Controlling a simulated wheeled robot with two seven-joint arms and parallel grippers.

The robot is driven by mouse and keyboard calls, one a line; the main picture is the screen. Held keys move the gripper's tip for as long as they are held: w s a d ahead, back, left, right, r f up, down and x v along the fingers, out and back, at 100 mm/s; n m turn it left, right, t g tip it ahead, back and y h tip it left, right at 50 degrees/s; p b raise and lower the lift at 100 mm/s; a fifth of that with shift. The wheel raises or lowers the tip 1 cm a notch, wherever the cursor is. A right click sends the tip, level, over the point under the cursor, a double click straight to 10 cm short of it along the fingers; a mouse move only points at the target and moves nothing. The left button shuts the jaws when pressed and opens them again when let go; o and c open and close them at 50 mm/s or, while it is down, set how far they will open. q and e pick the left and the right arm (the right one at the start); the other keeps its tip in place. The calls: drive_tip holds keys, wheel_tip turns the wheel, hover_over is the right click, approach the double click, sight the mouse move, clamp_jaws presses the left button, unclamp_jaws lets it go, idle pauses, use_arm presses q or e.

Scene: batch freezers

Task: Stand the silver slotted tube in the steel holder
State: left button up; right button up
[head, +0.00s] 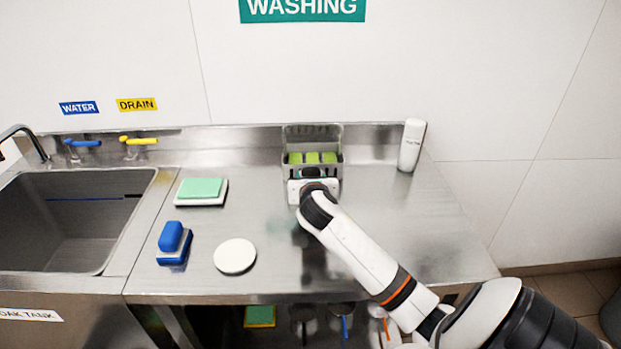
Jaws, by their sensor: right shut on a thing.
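I take this to be the silver slotted tube, as no such tube shows elsewhere. I cannot tell whether the tube is upright or touches the holder. My left gripper is not in view.
A white bottle (411,145) stands right of the holder. Left on the steel counter (265,215) are a green pad on a white block (201,190), a blue brush (173,243) and a white disc (235,256). A sink (75,220) is at far left. The counter's right side is clear.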

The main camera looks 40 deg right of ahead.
drive_tip(key=o, duration=1)
drive_tip(key=shift+o, duration=0.2)
